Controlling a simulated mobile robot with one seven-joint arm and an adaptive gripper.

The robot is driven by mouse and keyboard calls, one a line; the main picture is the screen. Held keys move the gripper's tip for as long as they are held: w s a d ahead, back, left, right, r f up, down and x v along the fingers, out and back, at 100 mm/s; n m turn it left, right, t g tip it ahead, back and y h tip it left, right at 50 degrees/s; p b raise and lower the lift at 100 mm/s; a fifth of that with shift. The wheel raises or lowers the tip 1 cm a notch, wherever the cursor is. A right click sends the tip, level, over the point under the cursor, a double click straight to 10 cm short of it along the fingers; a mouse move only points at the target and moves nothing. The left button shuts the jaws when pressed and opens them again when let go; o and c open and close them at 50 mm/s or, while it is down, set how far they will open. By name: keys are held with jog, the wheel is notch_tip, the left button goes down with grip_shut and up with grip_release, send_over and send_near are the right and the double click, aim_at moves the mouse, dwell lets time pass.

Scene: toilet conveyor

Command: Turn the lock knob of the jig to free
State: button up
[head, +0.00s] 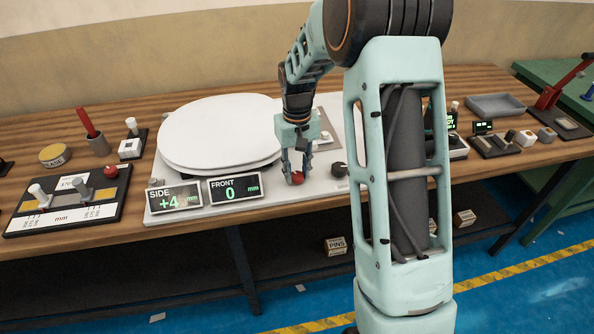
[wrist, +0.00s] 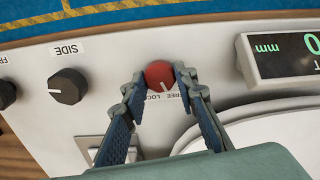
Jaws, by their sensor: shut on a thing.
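The red lock knob (head: 297,178) is on the front of the white jig panel (head: 215,212). It also shows in the wrist view (wrist: 158,74), with a white pointer line slanting down and slightly right towards the FREE and LOCK print, which the fingers partly hide. I cannot tell exactly which word the line meets. My gripper (head: 298,170) points down over the knob. In the wrist view my gripper (wrist: 159,80) has one finger on each side of the knob, shut on it.
A black SIDE knob (wrist: 68,86) sits beside the lock knob. The SIDE display (head: 175,198) reads +4 mm and the FRONT display (head: 235,189) reads 0 mm. A large white disc (head: 215,130) stands close behind. Another panel with levers (head: 65,200) lies at left.

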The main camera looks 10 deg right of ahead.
aim_at(297, 175)
jog(key=shift+n, duration=2.3)
jog(key=o, duration=1.2)
jog(key=shift+c, duration=0.2)
jog(key=shift+r, duration=0.1)
notch_tip(297, 175, up, 12)
